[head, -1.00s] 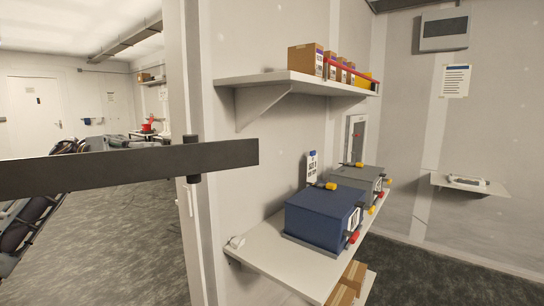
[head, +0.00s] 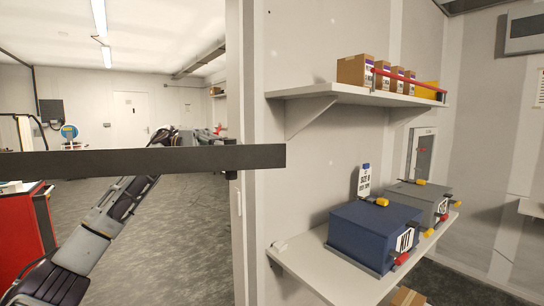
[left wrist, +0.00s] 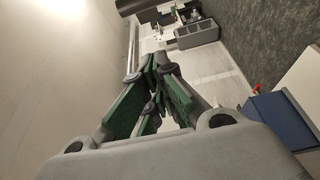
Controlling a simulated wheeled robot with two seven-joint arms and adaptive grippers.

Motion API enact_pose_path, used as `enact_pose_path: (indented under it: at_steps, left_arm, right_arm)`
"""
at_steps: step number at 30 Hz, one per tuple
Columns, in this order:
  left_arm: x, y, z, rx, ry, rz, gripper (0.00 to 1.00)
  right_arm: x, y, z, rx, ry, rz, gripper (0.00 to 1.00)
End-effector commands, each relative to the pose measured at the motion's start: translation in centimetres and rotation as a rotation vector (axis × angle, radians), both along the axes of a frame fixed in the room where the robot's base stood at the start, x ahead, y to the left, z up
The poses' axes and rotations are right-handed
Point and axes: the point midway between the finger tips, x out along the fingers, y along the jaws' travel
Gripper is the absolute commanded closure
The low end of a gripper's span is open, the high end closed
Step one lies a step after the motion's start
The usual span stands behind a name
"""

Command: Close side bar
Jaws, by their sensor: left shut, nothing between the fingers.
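A long flat dark bar (head: 120,162) runs level across the left half of the head view. Its right end lies in front of the white wall edge at the opening, near a small dark fitting (head: 231,174). My left arm rises from the lower left behind the bar, and the bar covers part of it. My left gripper is hard to make out in the head view. In the left wrist view the left gripper (left wrist: 150,64) has its green-padded fingers drawn together with nothing between them. I cannot tell whether it touches the bar. My right gripper is not in view.
A lower shelf (head: 310,272) holds a blue box (head: 372,232) and a grey box (head: 418,200). An upper shelf (head: 318,90) holds several cartons behind a red rail (head: 405,82). A red cabinet (head: 22,235) stands at left. Open floor (head: 190,220) lies beyond the bar.

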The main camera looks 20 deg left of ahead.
Motion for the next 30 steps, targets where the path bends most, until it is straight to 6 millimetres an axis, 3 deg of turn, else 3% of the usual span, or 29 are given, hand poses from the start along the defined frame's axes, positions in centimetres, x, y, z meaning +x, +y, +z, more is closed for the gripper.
enact_pose_path:
  at_steps: [11,30]
  left_arm:
    - [-0.3,-1.1,0.0,0.0,0.0,-0.001,1.0]
    - [-2.5,-8.5,0.1,0.001,0.0,-0.001,1.0]
  right_arm:
    - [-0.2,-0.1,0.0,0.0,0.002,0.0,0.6]
    - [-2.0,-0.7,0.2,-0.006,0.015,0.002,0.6]
